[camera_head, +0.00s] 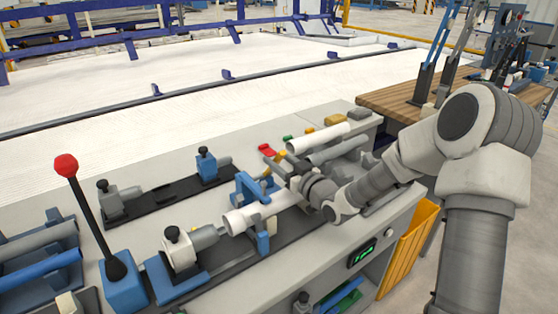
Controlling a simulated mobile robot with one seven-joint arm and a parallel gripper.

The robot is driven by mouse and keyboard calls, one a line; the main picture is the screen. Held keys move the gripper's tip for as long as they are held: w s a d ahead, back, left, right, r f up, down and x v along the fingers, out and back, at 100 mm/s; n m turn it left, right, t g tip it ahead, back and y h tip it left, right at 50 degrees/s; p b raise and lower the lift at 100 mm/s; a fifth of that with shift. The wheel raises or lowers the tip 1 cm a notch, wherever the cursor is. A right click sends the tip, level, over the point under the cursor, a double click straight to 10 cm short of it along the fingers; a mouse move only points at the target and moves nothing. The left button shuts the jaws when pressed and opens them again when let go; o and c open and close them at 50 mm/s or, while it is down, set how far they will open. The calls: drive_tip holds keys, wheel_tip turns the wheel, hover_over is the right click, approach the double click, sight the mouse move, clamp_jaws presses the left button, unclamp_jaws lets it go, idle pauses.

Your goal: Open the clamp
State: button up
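A blue clamp (247,187) stands on the grey bench around a white pipe (250,217), with its blue lower part (263,243) in front of the pipe. I cannot tell whether its jaw is open or shut. My gripper (272,166) is at the clamp's upper right, above the right part of the pipe, and points left. Its fingers are small and partly overlap the things behind them. I cannot tell whether they are apart, or whether they touch the clamp.
A lever with a red knob (66,165) rises from a blue base at left. Grey vise-like fixtures (112,198) stand on a dark rail behind. Another white pipe (318,137) lies behind my wrist. A yellow bin (408,247) hangs at the bench's right side.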

clamp_jaws()
idle(1.2)
